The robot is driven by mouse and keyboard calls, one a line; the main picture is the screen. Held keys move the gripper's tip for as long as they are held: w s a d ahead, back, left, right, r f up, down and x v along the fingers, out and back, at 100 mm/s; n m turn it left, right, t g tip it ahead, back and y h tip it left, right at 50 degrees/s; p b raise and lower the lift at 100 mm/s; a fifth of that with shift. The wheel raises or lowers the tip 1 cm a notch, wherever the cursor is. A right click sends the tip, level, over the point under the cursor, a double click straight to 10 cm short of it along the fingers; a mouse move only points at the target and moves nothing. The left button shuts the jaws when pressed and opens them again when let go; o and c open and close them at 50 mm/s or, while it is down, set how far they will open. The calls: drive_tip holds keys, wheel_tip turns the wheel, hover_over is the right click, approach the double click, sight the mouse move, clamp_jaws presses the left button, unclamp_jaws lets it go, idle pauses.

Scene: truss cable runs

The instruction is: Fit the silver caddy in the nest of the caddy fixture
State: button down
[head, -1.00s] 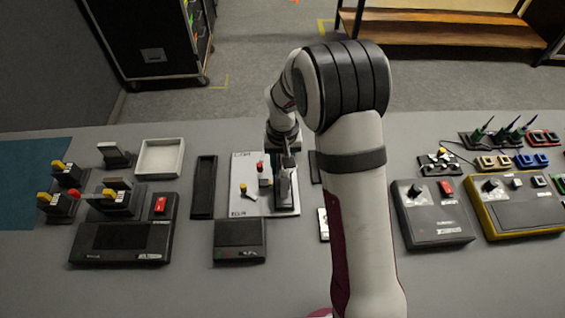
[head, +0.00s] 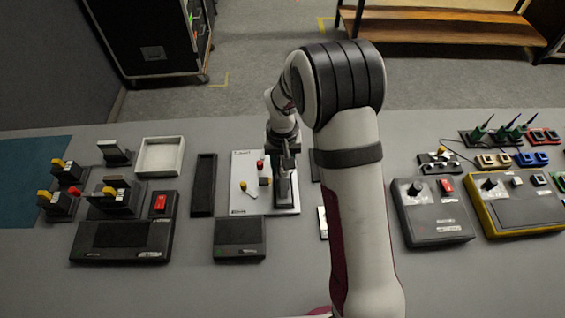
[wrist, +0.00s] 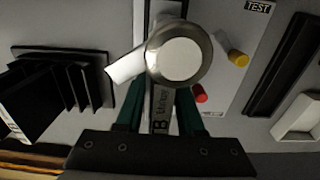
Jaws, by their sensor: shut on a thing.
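My gripper (head: 286,148) is over the right edge of the white test board near the middle of the table. In the wrist view, a round piece with a silver rim and pale face (wrist: 180,58) sits at the fingertips, with a white arm out to its left. I take it for the silver caddy, held in the shut jaws. Below it in the head view stands a dark narrow base with a grey top (head: 285,190), which seems to be the caddy fixture. The nest is hidden by the gripper and the held piece. I cannot tell whether the caddy touches it.
The white board (head: 240,198) carries a yellow lever and a red knob just left of my gripper. A black empty tray (head: 203,185) and a white tray (head: 160,156) lie further left. A dark box (head: 239,238) stands in front. Control boxes (head: 433,212) stand right.

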drive_tip(key=shift+f, duration=0.1)
idle(0.3)
drive_tip(key=shift+f, duration=0.25)
drive_tip(key=shift+c, duration=2.2)
unclamp_jaws()
drive_tip(key=o, duration=0.3)
drive_tip(key=shift+r, duration=0.1)
